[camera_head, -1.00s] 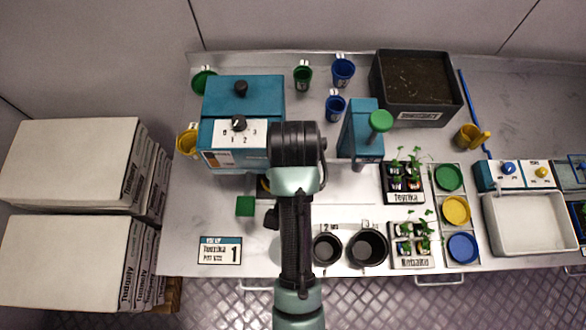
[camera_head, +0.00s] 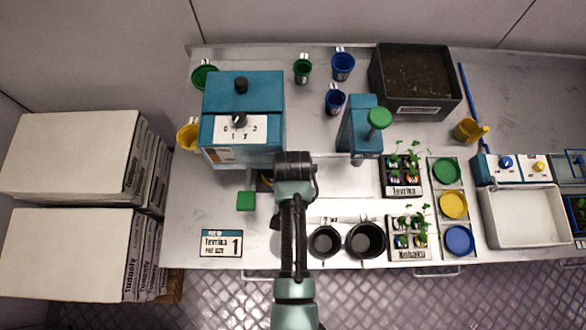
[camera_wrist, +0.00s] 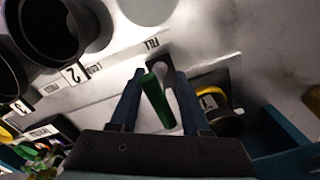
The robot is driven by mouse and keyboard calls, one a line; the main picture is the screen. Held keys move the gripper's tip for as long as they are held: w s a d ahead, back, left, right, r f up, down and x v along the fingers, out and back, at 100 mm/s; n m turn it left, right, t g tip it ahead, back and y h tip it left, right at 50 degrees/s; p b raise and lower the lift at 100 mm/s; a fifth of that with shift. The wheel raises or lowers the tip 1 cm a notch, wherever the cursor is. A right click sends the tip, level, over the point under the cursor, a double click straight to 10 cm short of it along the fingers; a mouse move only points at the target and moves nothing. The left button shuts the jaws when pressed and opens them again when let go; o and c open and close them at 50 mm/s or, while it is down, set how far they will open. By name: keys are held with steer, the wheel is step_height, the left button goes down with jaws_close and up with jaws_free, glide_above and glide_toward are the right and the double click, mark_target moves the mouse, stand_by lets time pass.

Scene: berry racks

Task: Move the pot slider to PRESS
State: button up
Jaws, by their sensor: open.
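In the wrist view a green upright handle (camera_wrist: 156,100), apparently the pot slider's, stands between the two fingers of my gripper (camera_wrist: 155,75). The fingers are apart on either side of it; I cannot tell whether either touches it. A FILL label (camera_wrist: 152,43) is printed on the pale track just beyond the fingertips. A dark pot with a yellow rim (camera_wrist: 213,108) is beside the right finger. In the head view my gripper (camera_head: 293,165) covers the handle, right of the teal dispenser (camera_head: 242,110). No PRESS label is readable; the teal press (camera_head: 357,132) with a green knob stands farther right.
Two black pots (camera_head: 325,242) (camera_head: 366,240) stand at the front, near the arm. A green square (camera_head: 245,201) and a numbered card (camera_head: 221,243) lie to the left. Seedling trays (camera_head: 408,191) are at the right. The pale strip between dispenser and press looks clear.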

steer(key=shift+f, duration=0.4)
steer(key=shift+c, duration=0.2)
jaws_close()
stand_by(1.1)
